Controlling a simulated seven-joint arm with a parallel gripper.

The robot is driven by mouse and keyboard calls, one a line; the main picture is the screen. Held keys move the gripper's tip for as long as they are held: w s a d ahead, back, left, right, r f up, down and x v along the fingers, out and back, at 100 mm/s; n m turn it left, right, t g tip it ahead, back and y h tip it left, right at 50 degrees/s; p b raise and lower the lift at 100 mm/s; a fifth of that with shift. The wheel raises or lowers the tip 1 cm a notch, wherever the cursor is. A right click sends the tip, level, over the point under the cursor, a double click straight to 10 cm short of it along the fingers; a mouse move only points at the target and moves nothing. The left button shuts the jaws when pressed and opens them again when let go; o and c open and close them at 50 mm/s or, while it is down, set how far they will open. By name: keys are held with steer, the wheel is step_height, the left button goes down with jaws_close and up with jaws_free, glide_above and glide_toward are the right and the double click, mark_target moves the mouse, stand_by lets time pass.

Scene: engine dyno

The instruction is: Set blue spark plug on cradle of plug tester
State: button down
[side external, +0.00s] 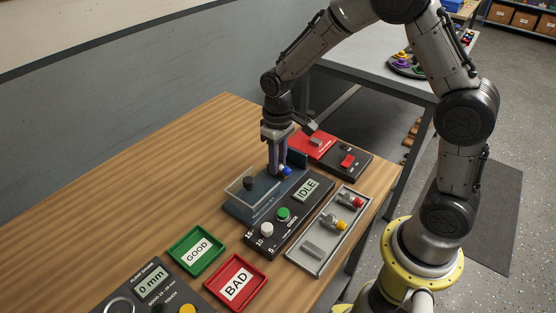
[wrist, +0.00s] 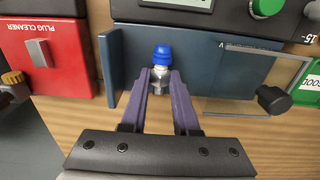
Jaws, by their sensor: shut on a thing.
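The blue spark plug (wrist: 161,70) is between the fingertips of my gripper (wrist: 160,82) in the wrist view, its blue end facing the tester. In the side view the blue plug (side external: 286,170) shows beside my gripper (side external: 276,170), over the plug tester's dark blue base. My gripper is shut on its metal body. The plug tester (side external: 283,225) has a display reading IDLE, a green button and a clear shield (wrist: 262,80). The cradle is not clearly visible; the gripper and plug cover that part. I cannot tell whether the plug touches it.
A grey tray (side external: 313,266) with a red plug (side external: 357,200) and a yellow plug (side external: 340,224) lies in front of the tester. The red plug cleaner (side external: 312,143) stands behind. Green GOOD (side external: 177,262) and red BAD (side external: 222,296) trays lie nearby. The table's left part is clear.

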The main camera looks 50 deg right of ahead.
stand_by(0.3)
steer(key=c, duration=0.6)
jaws_free()
steer(key=shift+r, duration=0.1)
steer(key=shift+r, duration=3.4)
